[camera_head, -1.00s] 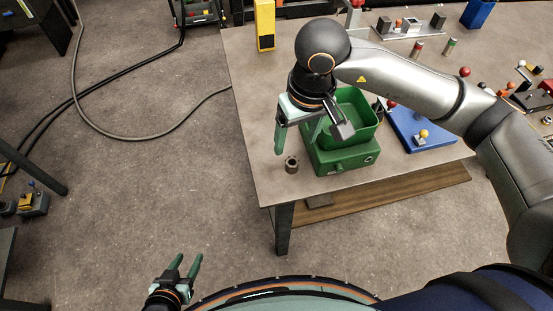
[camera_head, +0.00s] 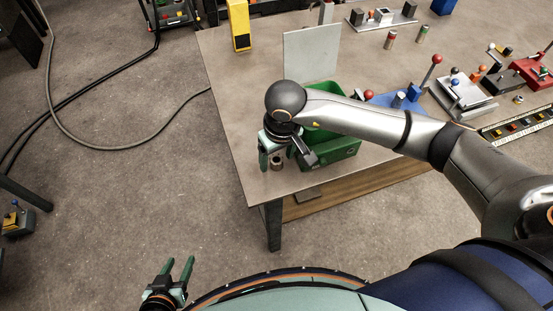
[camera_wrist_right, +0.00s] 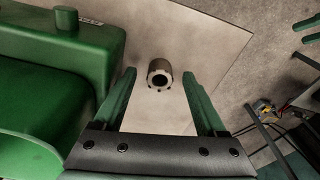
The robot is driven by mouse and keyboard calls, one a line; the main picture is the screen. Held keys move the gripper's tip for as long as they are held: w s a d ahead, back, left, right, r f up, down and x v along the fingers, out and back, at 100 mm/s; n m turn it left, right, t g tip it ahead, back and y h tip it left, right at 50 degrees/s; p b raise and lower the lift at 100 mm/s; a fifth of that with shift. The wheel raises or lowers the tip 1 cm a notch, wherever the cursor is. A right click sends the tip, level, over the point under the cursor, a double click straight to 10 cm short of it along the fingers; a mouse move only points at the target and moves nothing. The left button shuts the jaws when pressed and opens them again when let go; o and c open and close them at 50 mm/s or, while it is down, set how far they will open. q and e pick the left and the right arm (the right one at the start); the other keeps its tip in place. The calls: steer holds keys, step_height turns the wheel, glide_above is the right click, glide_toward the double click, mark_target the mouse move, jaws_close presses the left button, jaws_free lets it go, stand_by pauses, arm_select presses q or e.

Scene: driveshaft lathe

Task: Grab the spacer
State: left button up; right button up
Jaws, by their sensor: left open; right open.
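The spacer (camera_head: 277,164) is a small dark grey ring-shaped cylinder with a hole. It stands upright on the table near its front left corner, and in the right wrist view the spacer (camera_wrist_right: 160,73) shows between and just beyond my fingertips. My right gripper (camera_head: 281,157) is open above it, with one finger to each side; I cannot tell whether either touches it. The same fingers of my right gripper (camera_wrist_right: 160,88) look apart and empty in the wrist view. My left gripper (camera_head: 179,268) is open and empty, low in front of the table.
A green bin (camera_head: 345,153) stands close to the right of the spacer, and it fills the left of the wrist view (camera_wrist_right: 40,85). The table edge lies just left of the spacer. A grey upright panel (camera_head: 311,52) and a yellow block (camera_head: 238,25) stand further back.

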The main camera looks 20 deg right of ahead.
steer(key=shift+f, duration=0.4)
jaws_close()
stand_by(0.4)
